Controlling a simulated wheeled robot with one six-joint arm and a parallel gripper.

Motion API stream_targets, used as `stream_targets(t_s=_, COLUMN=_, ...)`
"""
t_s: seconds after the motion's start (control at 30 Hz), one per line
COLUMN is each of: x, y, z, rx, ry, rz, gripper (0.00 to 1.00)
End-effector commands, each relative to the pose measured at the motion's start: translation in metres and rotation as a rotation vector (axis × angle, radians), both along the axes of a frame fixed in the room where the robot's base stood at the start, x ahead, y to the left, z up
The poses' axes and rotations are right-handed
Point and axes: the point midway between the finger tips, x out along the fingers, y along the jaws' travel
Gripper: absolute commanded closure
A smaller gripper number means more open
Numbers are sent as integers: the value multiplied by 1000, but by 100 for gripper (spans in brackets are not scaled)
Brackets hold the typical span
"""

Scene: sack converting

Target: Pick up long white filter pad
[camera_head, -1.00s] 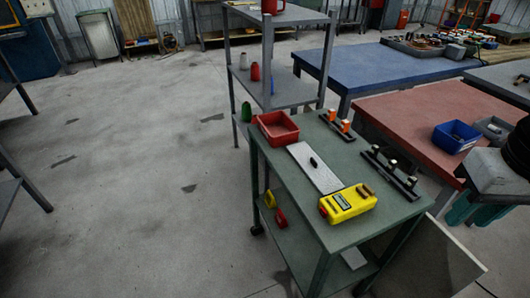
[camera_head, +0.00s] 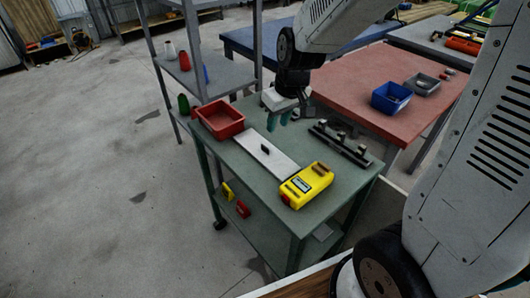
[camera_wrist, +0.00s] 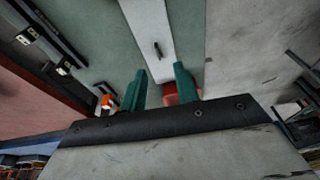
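The long white filter pad (camera_head: 280,163) lies flat on the top of the green cart, between a red bin and a yellow device. A small dark piece (camera_head: 264,149) sits on its middle. My gripper (camera_head: 277,121) hangs above the far part of the cart top, pointing down, empty and apart from the pad. In the wrist view, my gripper's two green fingers (camera_wrist: 160,70) are spread open. The white pad (camera_wrist: 147,18) runs up from between them, with its dark piece (camera_wrist: 157,50) just past the fingertips.
The red bin (camera_head: 220,128) stands at the pad's far left end. The yellow device (camera_head: 306,186) lies at the near right. Black rails (camera_head: 340,146) with upright blocks lie behind. A grey shelf rack (camera_head: 215,84) stands close at the back left. The floor at left is clear.

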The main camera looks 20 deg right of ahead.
Motion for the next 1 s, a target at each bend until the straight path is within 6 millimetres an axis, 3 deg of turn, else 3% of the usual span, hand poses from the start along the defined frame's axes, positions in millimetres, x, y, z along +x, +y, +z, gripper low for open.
stream_targets(t_s=0.1, x=26, y=-1, z=-32, rx=-8, ry=-12, rz=23, gripper=69)
stream_targets(t_s=0.3, x=45, y=-2, z=-58, rx=-19, ry=-30, rz=41, gripper=69)
stream_targets(t_s=1.0, x=62, y=9, z=-134, rx=-19, ry=-32, rz=42, gripper=69)
